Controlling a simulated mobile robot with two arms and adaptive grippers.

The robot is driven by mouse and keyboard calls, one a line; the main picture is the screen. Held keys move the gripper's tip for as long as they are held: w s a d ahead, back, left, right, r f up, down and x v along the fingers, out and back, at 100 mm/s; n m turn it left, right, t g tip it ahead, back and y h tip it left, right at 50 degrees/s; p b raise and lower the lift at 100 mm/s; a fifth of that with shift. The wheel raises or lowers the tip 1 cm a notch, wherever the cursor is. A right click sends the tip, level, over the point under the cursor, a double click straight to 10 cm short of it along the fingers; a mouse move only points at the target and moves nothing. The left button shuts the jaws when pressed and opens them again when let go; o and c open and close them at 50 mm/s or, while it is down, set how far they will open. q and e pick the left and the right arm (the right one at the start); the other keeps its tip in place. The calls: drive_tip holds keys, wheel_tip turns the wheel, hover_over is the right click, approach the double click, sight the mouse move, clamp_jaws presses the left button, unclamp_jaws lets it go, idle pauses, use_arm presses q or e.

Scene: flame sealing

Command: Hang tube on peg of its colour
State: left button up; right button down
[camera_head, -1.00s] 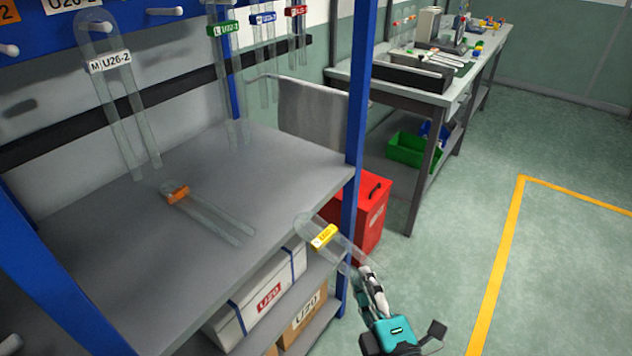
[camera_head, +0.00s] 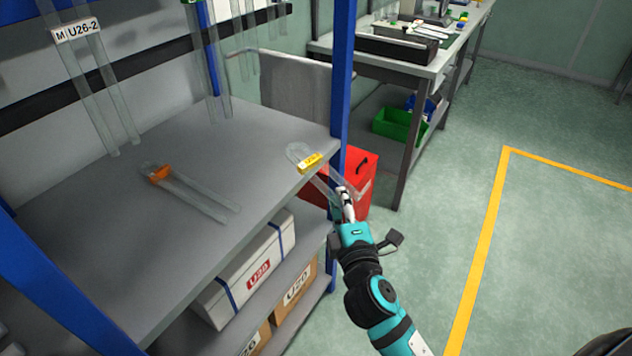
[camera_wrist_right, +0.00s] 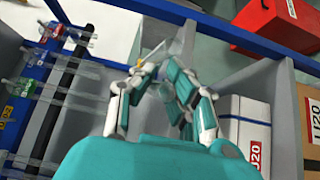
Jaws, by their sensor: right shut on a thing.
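My right gripper (camera_head: 345,199) is shut on a clear U-shaped tube with a yellow label (camera_head: 309,163). The tube's bend points up-left, over the right front corner of the grey shelf (camera_head: 270,155); I cannot tell whether it touches. In the right wrist view the fingers (camera_wrist_right: 160,105) hold the tube, mostly hidden. Another clear tube with an orange label (camera_head: 159,174) lies on the shelf. My left gripper is not in view.
A blue upright (camera_head: 342,70) stands close behind the held tube. A red bin (camera_head: 358,165) is beyond it. White (camera_head: 245,285) and brown (camera_head: 297,298) U20 boxes sit on the lower shelf. A workbench (camera_head: 395,65) stands behind. The floor at right is clear.

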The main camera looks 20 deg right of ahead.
sight(316, 176)
drive_tip(key=w, duration=0.3)
drive_tip(key=w+a, duration=0.1)
drive_tip(key=w, duration=0.2)
drive_tip(key=w+a+f, duration=0.1)
drive_tip(key=w, duration=0.2)
drive_tip(key=shift+w, duration=0.3)
drive_tip(key=f, duration=0.1)
drive_tip(key=w+f, duration=0.1)
drive_tip(key=f, duration=0.1)
drive_tip(key=shift+w+a+b, duration=0.1)
drive_tip(key=shift+w+b, duration=0.2)
drive_tip(key=shift+f, duration=0.15)
drive_tip(key=shift+f+b, duration=0.45)
drive_tip(key=shift+b, duration=0.05)
drive_tip(key=c, duration=1.4)
unclamp_jaws()
drive_tip(key=shift+r, duration=0.1)
